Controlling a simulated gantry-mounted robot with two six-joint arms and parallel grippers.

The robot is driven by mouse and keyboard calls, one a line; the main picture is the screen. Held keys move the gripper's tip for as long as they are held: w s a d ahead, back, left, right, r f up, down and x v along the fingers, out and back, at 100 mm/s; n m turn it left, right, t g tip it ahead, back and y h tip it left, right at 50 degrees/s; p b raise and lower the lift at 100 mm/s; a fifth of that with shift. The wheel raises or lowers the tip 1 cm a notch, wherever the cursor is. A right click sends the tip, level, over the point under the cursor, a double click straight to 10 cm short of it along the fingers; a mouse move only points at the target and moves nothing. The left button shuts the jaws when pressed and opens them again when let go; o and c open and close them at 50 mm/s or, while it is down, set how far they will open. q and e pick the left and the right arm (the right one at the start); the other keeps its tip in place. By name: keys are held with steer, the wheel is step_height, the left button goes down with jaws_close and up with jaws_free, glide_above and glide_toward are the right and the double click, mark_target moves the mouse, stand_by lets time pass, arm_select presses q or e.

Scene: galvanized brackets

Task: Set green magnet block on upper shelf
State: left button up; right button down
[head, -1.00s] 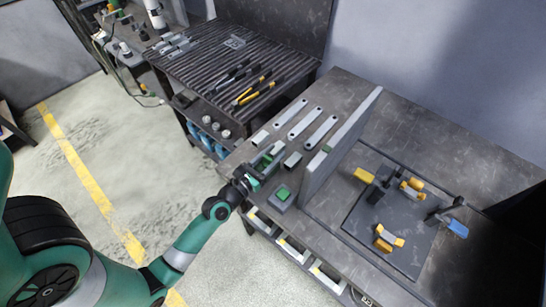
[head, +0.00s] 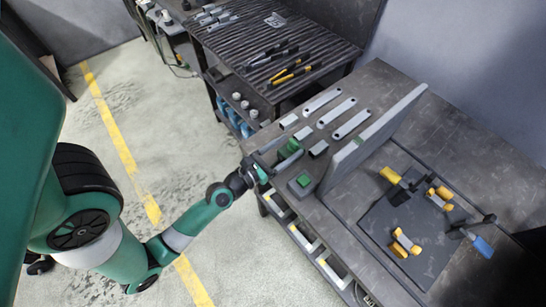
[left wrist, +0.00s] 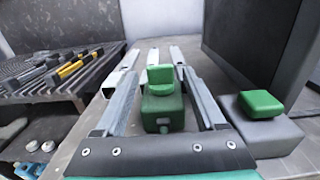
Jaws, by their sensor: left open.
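A green block (left wrist: 163,107) with a smaller, brighter green piece on top stands on the bench between the fingers of my left gripper (left wrist: 160,78). The fingers are open on either side of it, with gaps showing, and it is not gripped. In the head view the green block (head: 290,147) is partly covered by my left gripper (head: 284,156), at the bench's left edge. A second block (head: 301,183), grey with a green top, stands nearer; it shows right of the fingers in the left wrist view (left wrist: 276,132). I cannot tell which surface is the upper shelf.
A tall grey panel (head: 372,138) stands upright right of the blocks. Several flat grey bars (head: 336,111) lie behind them. A dark plate (head: 420,250) with yellow clamps lies right of the panel. A ribbed-top cart (head: 262,45) with tools stands at the back.

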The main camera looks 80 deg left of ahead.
arm_select(q)
steer(key=b+v, duration=0.2)
steer(key=v, duration=0.4)
steer(key=shift+s+d+f+b, duration=0.2)
steer(key=shift+s+b, duration=0.1)
steer(key=shift+b, duration=0.1)
steer(key=shift+s+r, duration=0.1)
steer(key=shift+s, duration=0.05)
arm_select(e)
step_height(320, 180, down, 4)
steer(key=shift+r, duration=0.2)
jaws_free()
steer(key=shift+r, duration=0.1)
arm_select(q)
steer(key=shift+r, duration=0.1)
